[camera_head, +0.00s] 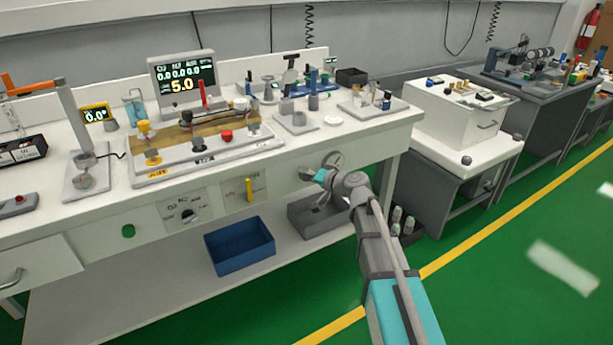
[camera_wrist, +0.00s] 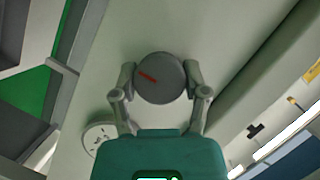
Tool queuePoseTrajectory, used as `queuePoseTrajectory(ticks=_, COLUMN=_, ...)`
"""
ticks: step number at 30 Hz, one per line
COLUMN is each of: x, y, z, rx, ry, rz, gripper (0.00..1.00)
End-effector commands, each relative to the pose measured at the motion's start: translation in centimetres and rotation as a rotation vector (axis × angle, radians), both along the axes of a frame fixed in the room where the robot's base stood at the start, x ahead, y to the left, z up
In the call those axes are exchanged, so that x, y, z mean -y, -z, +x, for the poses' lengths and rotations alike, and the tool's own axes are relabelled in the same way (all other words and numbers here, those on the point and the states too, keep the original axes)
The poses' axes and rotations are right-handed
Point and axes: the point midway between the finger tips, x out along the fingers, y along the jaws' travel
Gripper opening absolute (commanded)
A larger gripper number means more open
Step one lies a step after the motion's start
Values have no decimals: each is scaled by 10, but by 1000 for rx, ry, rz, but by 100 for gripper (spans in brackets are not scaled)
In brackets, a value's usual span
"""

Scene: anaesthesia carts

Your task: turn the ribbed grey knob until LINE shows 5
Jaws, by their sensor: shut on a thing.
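The grey knob (camera_wrist: 165,85) is round with a red mark on its face, left of centre in the wrist view; its ribs are too small to make out. My gripper (camera_wrist: 160,78) has one finger on each side of the knob and is shut on it. In the head view my gripper (camera_head: 317,176) is at the bench's front panel, and the knob is mostly hidden there. The monitor (camera_head: 182,84) on the bench shows a large yellow 5.0 below a row of 0.0 values. I cannot read a LINE label beside the 5.0.
A round gauge (camera_head: 333,160) sits beside the knob on the panel and also shows in the wrist view (camera_wrist: 98,136). A yellow lever (camera_head: 249,190) and a selector knob (camera_head: 189,215) are further left. A blue bin (camera_head: 239,247) and grey bin (camera_head: 313,222) lie below. Green floor is clear at right.

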Motion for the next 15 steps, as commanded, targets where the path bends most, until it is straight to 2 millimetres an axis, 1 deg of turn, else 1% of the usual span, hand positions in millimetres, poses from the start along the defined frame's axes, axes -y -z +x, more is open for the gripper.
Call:
queuePoseTrajectory(ticks=4, x=0, y=0, z=0, rx=1, ry=-2, rz=-2, gripper=11)
queuePoseTrajectory(ticks=5, x=0, y=0, z=0, rx=1, ry=-2, rz=-2, gripper=61)
queuePoseTrajectory(ticks=6, x=0, y=0, z=0, rx=1, ry=-2, rz=-2, gripper=68)
queuePoseTrajectory(ticks=10, x=0, y=0, z=0, rx=1, ry=-1, rz=-2, gripper=92)
queuePoseTrajectory(ticks=15, x=0, y=0, z=0, rx=1, ry=-1, rz=-2, gripper=93)
